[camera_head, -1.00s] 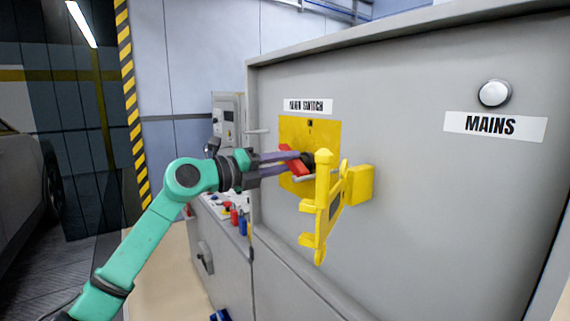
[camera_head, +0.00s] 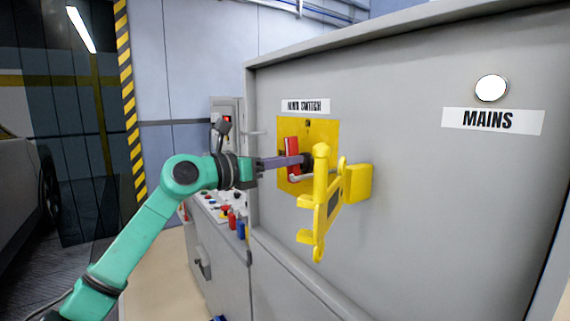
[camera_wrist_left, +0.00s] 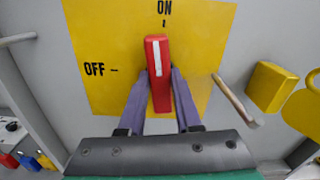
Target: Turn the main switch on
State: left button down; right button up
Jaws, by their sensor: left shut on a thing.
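The main switch's red handle (camera_head: 292,158) sits on a yellow plate (camera_head: 322,129) under the "MAIN SWITCH" label (camera_head: 305,106). In the left wrist view the red handle (camera_wrist_left: 158,72) stands upright, its white stripe pointing to the "ON" mark; "OFF" is at the left. My left gripper (camera_head: 298,161) is shut on the handle, one purple finger on each side, as the left wrist view also shows (camera_wrist_left: 159,85). The round lamp (camera_head: 491,88) above the "MAINS" label (camera_head: 492,121) glows white. My right gripper is not in view.
An open yellow hasp-like bracket (camera_head: 325,200) juts from the grey cabinet (camera_head: 420,220) just right of the switch, close to my left fingers. A lower console (camera_head: 222,240) with buttons and red and blue items stands behind at left. Free floor lies at lower left.

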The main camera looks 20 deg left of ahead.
pick_arm(q)
jog(key=shift+d+f+m, duration=0.2)
jog(key=shift+f+m, duration=0.15)
jog(key=shift+m, duration=0.45)
jog(key=c, duration=0.8)
grip_release()
jog(key=shift+o, duration=1)
jog(key=shift+s+r, duration=0.1)
jog(key=shift+a, duration=0.1)
